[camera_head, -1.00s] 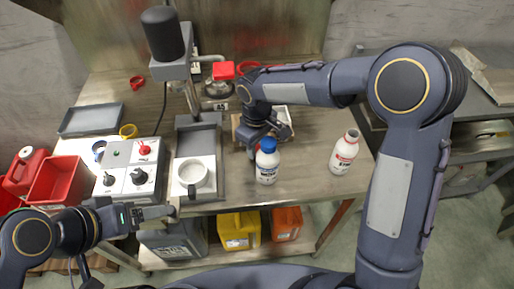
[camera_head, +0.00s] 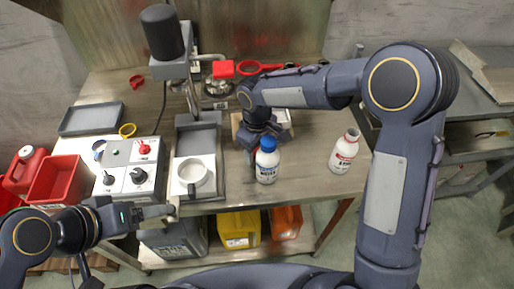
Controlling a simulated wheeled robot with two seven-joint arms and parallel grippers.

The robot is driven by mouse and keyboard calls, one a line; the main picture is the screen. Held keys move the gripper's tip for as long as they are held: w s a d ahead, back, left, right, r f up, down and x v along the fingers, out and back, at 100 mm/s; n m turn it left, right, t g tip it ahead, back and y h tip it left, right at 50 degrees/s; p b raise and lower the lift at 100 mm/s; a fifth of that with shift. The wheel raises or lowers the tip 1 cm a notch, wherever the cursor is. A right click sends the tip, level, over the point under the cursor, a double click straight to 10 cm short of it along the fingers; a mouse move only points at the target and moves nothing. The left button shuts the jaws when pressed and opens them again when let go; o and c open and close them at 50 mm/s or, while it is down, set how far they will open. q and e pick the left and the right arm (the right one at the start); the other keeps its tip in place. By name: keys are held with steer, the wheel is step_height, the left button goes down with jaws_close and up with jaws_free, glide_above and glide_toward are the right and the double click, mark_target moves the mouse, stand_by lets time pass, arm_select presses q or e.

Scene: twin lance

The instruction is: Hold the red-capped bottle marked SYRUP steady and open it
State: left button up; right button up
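A white cup (camera_head: 193,177) sits on a grey stand (camera_head: 211,151). A control box (camera_head: 131,168) with knobs is to its left. Red bins (camera_head: 57,180) and a grey tray (camera_head: 90,119) lie further left. The bench between the two bottles is clear.

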step_height(320, 180, up, 12)
steer(key=shift+r, duration=0.15)
stand_by(0.4)
